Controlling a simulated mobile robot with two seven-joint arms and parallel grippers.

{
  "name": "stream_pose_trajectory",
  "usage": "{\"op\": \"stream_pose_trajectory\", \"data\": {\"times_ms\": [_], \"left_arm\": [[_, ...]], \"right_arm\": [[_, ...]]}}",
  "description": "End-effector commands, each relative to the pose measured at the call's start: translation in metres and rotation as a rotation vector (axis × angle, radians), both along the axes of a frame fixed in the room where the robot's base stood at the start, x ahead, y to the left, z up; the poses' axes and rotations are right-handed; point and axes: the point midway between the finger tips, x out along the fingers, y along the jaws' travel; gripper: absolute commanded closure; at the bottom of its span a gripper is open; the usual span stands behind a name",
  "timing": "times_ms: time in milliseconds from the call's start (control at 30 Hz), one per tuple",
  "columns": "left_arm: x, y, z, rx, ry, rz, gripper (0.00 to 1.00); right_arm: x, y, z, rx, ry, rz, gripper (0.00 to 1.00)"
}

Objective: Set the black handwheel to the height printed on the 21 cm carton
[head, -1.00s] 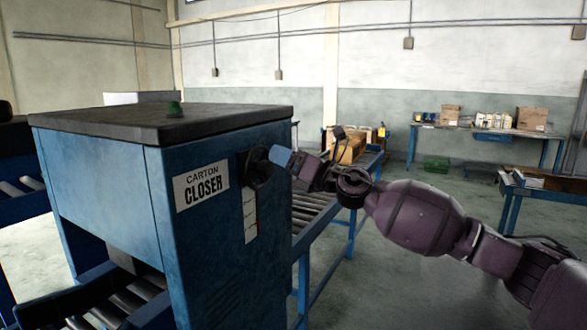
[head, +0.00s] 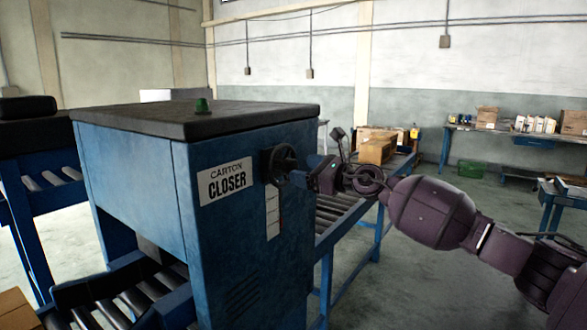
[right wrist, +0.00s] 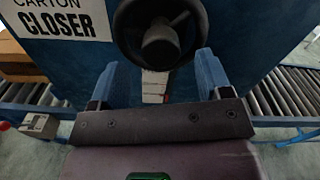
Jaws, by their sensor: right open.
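The black handwheel (head: 280,164) is on the side of the blue carton closer (head: 240,240), right of the "CARTON CLOSER" sign. In the right wrist view the handwheel (right wrist: 160,40) and its hub are at the top centre. My right gripper (head: 300,178) is at the handwheel. In the right wrist view its blue fingers (right wrist: 160,75) are spread on either side below the hub, with nothing clamped between them. A white scale strip (head: 272,212) hangs below the wheel; its marks are too small to read. A carton edge (head: 12,308) shows at the lower left; no print is visible on it.
A roller conveyor (head: 335,210) with a brown carton (head: 376,150) on it runs behind the closer. Rollers (head: 125,300) lead into the closer at the front left. A blue workbench (head: 500,132) with boxes stands along the back wall. Floor at the right is open.

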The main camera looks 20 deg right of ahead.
Motion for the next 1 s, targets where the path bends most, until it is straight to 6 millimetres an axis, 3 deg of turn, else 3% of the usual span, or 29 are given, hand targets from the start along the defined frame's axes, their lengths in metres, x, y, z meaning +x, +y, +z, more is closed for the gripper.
{"op": "stream_pose_trajectory", "data": {"times_ms": [300,667,1000], "left_arm": [[-0.001,-0.001,-0.005,-0.003,0.007,0.001,1.00],[-0.001,-0.001,-0.004,-0.003,0.005,0.001,1.00],[-0.001,-0.001,-0.004,-0.003,0.006,0.001,1.00]], "right_arm": [[0.028,0.022,-0.002,0.000,0.003,0.000,0.29],[0.032,0.025,-0.001,0.001,0.002,0.001,0.29],[0.031,0.025,-0.001,0.001,0.002,0.000,0.78]]}}
